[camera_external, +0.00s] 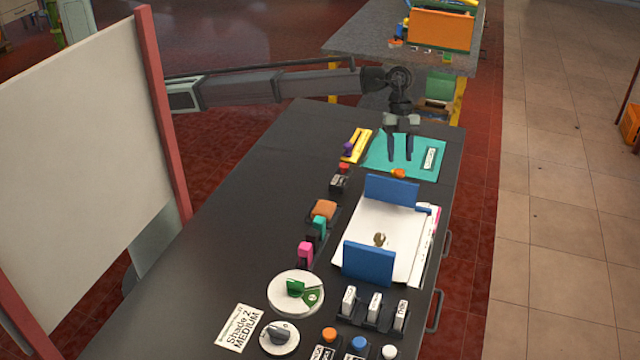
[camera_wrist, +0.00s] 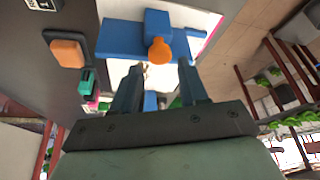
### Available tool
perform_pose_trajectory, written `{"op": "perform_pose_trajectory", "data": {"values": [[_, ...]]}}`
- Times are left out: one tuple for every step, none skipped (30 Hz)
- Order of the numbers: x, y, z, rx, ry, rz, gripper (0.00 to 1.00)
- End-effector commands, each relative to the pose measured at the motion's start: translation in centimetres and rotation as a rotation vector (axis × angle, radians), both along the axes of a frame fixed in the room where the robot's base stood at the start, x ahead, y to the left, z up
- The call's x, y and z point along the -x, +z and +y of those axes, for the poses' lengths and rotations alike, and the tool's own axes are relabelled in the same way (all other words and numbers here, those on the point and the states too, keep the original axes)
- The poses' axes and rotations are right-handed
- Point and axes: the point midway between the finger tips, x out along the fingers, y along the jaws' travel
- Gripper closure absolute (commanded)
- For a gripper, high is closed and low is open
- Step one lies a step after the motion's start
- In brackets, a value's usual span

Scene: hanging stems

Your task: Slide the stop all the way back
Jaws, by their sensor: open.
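Two upright blue plates stand on a white base (camera_external: 414,234): a far plate (camera_external: 391,190) and a near plate (camera_external: 368,262). An orange knob (camera_external: 398,173) sits at the back of the far plate. In the wrist view the knob (camera_wrist: 159,50) shows on a blue block (camera_wrist: 158,22) joined to a wide blue plate (camera_wrist: 118,38). No label marks which part is the stop. My gripper (camera_external: 400,157) points down, open and empty, behind the knob over the teal mat. In the wrist view its fingertips (camera_wrist: 160,66) flank the line to the knob, apart from it.
A small brown object (camera_external: 380,239) lies between the plates. The teal mat (camera_external: 378,160) carries a labelled strip. Left of the base stand orange (camera_external: 323,209), teal (camera_external: 319,227) and pink (camera_external: 305,252) pieces. Labelled blocks (camera_external: 374,305) stand in front. The table's left part is clear.

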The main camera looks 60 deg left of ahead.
Motion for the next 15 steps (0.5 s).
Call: {"op": "perform_pose_trajectory", "data": {"values": [[-0.3,1.1,0.4,0.002,0.001,-0.001,0.57],[-0.4,1.6,0.6,0.001,0.002,-0.001,0.57],[-0.5,2.4,0.9,0.001,0.002,-0.001,0.57],[-0.6,3.0,1.1,0.002,0.001,-0.001,0.57],[-0.7,3.5,1.3,0.002,0.001,-0.001,0.57],[-0.7,4.2,1.6,0.002,0.001,-0.001,0.57],[-0.8,4.7,1.7,0.002,0.001,-0.001,0.57],[-0.9,5.2,1.9,0.001,0.000,0.000,0.57],[-1.0,5.8,2.2,0.001,0.000,0.000,0.57],[-1.0,6.3,2.3,0.001,0.000,0.000,0.57],[-1.1,6.6,2.5,0.002,0.001,-0.001,0.57],[-1.2,7.1,2.7,0.002,0.001,-0.001,0.57],[-1.3,7.4,2.8,0.001,0.000,0.000,0.57],[-1.3,7.7,2.9,0.000,0.000,-0.001,0.57],[-1.3,8.0,3.1,0.000,0.000,0.000,0.57]]}}
